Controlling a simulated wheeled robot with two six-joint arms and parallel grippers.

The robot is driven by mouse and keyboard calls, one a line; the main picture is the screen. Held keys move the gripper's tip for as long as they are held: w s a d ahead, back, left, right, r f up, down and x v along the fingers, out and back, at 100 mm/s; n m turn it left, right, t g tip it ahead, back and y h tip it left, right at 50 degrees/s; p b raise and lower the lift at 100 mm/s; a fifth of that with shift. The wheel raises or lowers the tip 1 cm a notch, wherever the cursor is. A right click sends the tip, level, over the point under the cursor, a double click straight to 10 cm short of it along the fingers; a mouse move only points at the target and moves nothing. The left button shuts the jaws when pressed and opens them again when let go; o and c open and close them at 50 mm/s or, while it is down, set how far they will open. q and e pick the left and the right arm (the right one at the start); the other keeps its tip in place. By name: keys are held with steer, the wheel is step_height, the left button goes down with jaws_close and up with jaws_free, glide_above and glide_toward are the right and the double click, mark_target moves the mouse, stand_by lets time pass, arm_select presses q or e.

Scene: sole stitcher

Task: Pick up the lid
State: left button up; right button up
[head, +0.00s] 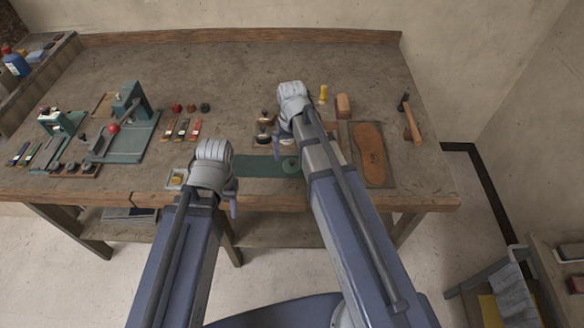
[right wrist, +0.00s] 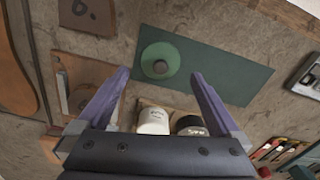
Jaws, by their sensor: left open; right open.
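A round green lid (right wrist: 148,54) with a dark knob lies on a dark green mat (right wrist: 232,82). In the head view the lid (head: 290,165) sits at the mat's right end, partly beside my right arm. My right gripper (right wrist: 160,75) is open and empty above the bench, and the lid shows between and beyond its fingertips in the right wrist view. In the head view my right gripper (head: 279,147) is mostly hidden by its own arm. My left gripper (head: 233,206) is open near the bench's front edge, left of the mat; its fingers are largely hidden.
A white-topped jar (right wrist: 153,120) and a dark-topped jar (right wrist: 189,125) stand close to my right gripper. A brown sole (head: 369,152) lies on a board to the right, with a hammer (head: 411,120) beyond. A green press (head: 130,105) stands left.

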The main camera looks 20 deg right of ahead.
mark_target(292, 160)
step_height(292, 160, down, 4)
steer(key=b, duration=0.2)
steer(key=shift+s+r+b, duration=0.1)
steer(key=shift+r+b, duration=0.05)
steer(key=shift+b, duration=0.25)
steer(key=shift+r, duration=0.1)
steer(key=c, duration=1.3)
step_height(292, 160, up, 10)
steer(key=p, duration=1)
steer(key=shift+r, duration=0.1)
